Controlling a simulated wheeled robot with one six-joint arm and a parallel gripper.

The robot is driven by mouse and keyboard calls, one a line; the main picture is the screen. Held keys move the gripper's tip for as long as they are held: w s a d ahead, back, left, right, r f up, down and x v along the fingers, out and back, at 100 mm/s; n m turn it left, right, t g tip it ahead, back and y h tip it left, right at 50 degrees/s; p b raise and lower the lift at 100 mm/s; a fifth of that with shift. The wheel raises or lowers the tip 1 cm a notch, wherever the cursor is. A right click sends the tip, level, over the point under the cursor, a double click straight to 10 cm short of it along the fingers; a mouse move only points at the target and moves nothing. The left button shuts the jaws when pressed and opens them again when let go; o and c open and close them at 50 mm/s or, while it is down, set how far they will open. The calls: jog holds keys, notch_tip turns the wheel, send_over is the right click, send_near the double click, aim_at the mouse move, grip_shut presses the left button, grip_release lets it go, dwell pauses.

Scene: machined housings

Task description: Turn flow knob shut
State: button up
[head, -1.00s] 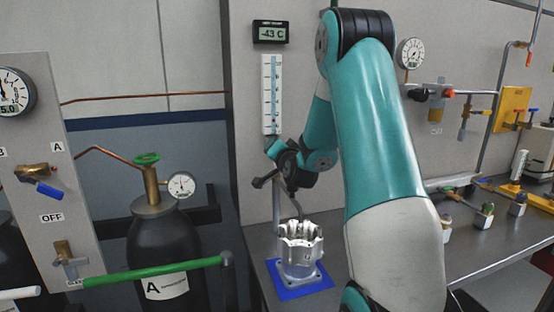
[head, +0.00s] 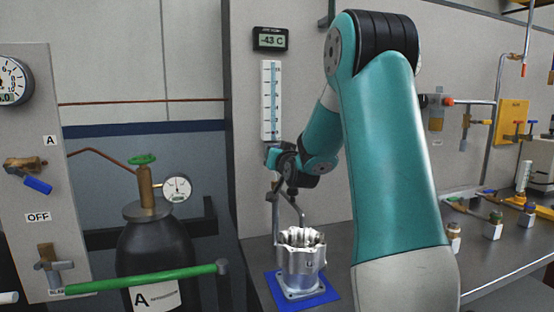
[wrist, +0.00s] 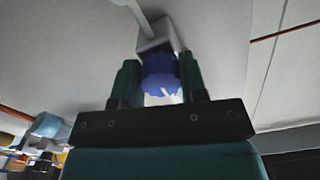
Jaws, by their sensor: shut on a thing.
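The flow knob (wrist: 160,78) is round, blue and ribbed, with a white mark on its face, in the wrist view. It sits at the end of a pale block (wrist: 157,38). My gripper (wrist: 158,75) has its two dark green fingers on either side of the knob, shut on it. In the head view my gripper (head: 273,157) is at the lower end of the upright flow tube (head: 271,100), which has a blue scale; the knob is hidden there by the gripper.
A silver machined housing (head: 302,262) stands on a blue mat (head: 283,291) below my gripper. A thin bent metal tube reaches down into it. A digital display (head: 270,39) reads -43 C above the tube.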

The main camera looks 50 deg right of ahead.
jog(key=shift+a+f, duration=0.1)
jog(key=shift+f, duration=0.2)
jog(key=o, duration=0.9)
jog(key=shift+o, duration=0.2)
jog(key=shift+r, duration=0.15)
jog(key=shift+s, duration=0.15)
jog(key=b+v, duration=0.3)
jog(key=v, duration=0.4)
jog(key=b+v, duration=0.3)
jog(key=v, duration=0.5)
jog(key=shift+a+f, duration=0.1)
jog(key=shift+f, duration=0.15)
jog(key=shift+r+b+v, duration=0.2)
jog(key=shift+b+v, duration=0.5)
jog(key=shift+v, duration=0.3)
